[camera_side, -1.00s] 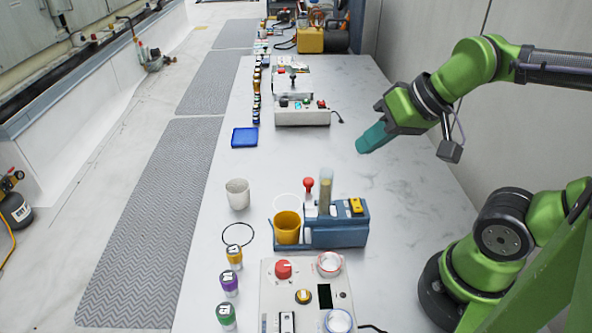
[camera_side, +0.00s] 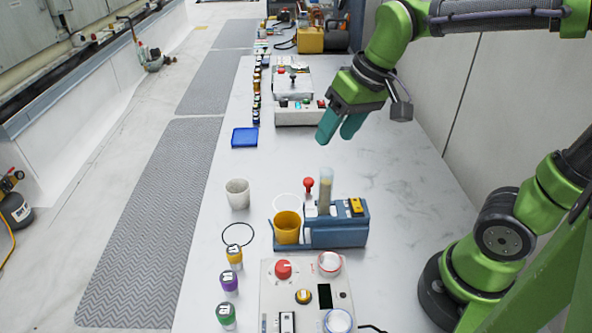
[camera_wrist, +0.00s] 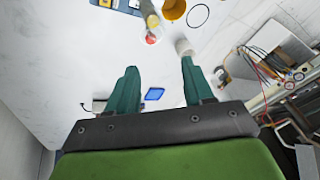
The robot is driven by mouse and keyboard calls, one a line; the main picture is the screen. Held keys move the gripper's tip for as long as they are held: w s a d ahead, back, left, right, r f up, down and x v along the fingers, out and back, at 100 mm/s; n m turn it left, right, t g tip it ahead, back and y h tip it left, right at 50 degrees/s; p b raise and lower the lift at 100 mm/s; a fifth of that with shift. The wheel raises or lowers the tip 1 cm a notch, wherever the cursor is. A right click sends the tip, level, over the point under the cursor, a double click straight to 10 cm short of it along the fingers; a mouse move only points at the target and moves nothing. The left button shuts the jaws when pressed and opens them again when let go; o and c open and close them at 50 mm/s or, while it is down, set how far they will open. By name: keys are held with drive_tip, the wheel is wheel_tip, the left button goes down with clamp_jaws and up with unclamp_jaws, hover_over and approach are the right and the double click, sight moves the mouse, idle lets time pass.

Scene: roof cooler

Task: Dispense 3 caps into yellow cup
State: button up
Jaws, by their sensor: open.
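The yellow cup (camera_side: 287,228) stands upright at the front left of the blue dispenser (camera_side: 338,232), over its base; its inside is too small to judge. The dispenser has a clear tube (camera_side: 325,192) with tan contents and a red knob (camera_side: 309,184) on a stem beside it. My gripper (camera_side: 335,138) is open and empty, high above the table beyond the dispenser, with teal fingers pointing down. In the wrist view, the fingers (camera_wrist: 157,82) are apart with nothing between them. The yellow cup (camera_wrist: 174,9) and red knob (camera_wrist: 152,38) show near the top there.
A white cup (camera_side: 238,194) stands left of the dispenser. A control box (camera_side: 303,310) with knobs and jars of yellow, purple and green (camera_side: 226,316) are at the front. A blue tray (camera_side: 245,137) and another control box (camera_side: 301,117) are behind. The table's right middle is clear.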

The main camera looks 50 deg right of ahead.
sight(308, 180)
drive_tip(key=shift+w+r+n+g+h, duration=1.1)
drive_tip(key=shift+w+g, duration=1)
drive_tip(key=shift+w, duration=1.1)
drive_tip(key=shift+y, duration=0.3)
wheel_tip(308, 180, down, 16)
drive_tip(key=shift+f, duration=0.15)
clamp_jaws()
